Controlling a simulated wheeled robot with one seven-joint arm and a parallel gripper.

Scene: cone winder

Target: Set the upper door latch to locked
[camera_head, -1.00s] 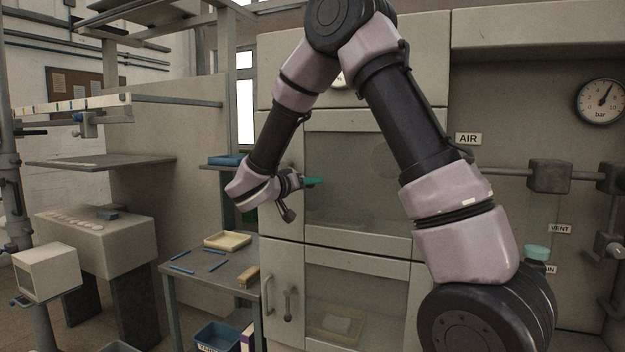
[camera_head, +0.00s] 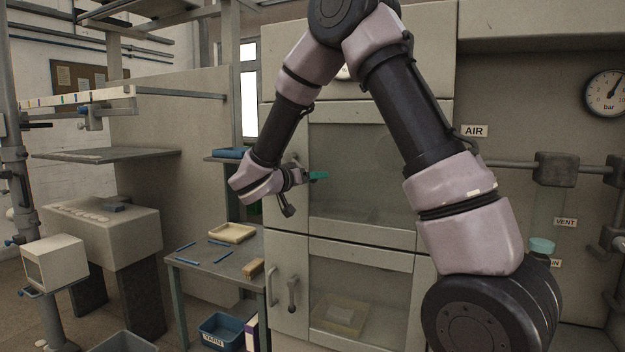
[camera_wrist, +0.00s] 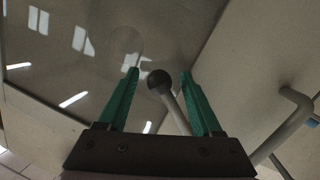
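The upper door (camera_head: 357,170) of the cabinet has a large glass pane and is shut. In the wrist view, the latch shows as a grey lever with a dark ball knob (camera_wrist: 159,81). The knob lies between the two green fingers of my gripper (camera_wrist: 160,78), with visible gaps on both sides. My gripper is open and is not closed on the lever. In the head view, my gripper (camera_head: 318,176) is in front of the upper door's left edge, with its green fingers toward the glass. The latch is hidden there behind my wrist.
A curved handle (camera_wrist: 293,120) stands to the right of the latch in the wrist view. The lower door (camera_head: 345,302) has a handle (camera_head: 292,291) at its left. A side table (camera_head: 215,265) with a tray (camera_head: 232,233) stands left of the cabinet.

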